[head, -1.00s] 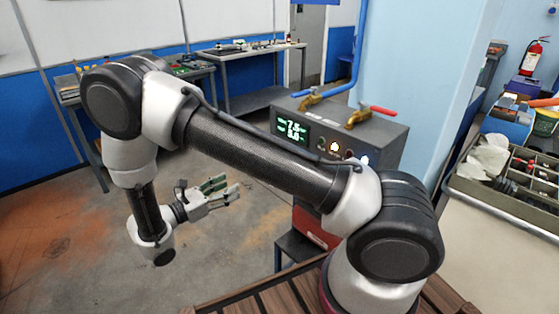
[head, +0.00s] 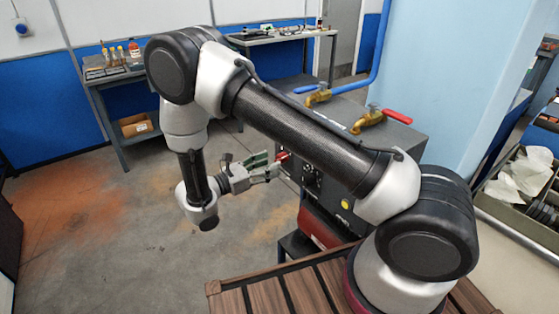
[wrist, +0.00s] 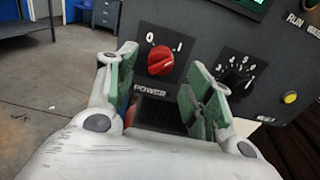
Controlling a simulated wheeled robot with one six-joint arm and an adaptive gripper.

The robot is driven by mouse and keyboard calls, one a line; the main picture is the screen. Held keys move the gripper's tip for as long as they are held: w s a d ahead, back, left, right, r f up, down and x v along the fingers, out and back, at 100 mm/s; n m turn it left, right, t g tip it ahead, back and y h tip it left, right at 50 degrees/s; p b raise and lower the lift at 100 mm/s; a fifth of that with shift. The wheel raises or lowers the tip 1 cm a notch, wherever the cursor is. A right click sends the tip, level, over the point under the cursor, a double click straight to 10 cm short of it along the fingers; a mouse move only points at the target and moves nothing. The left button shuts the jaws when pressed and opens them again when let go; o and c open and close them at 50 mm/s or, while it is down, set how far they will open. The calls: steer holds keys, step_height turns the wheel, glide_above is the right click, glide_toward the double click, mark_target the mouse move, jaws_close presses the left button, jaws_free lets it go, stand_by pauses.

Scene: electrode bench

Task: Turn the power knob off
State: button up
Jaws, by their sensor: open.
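The red power knob (wrist: 161,60) is on the dark front panel (wrist: 205,30) of the machine, above the word POWER. A 0 mark is at its upper left and a 1 mark at its right. I cannot tell surely which mark the knob points to. My gripper (wrist: 161,72) is open, with its green-padded fingers to the left and right of the knob in the picture. Contact with the knob is not clear. In the head view, my gripper (head: 268,166) is close to the panel, with the red knob (head: 283,156) at its fingertips.
A black dial (wrist: 238,78) with numbers and a yellow button (wrist: 290,97) lie right of the power knob. Brass valves, one with a red lever (head: 397,116), stand on top of the machine. A bench (head: 110,78) stands back left. The floor left of my gripper is clear.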

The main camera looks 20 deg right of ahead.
mark_target(277, 159)
steer(key=shift+x, duration=1.95)
steer(key=c, duration=1)
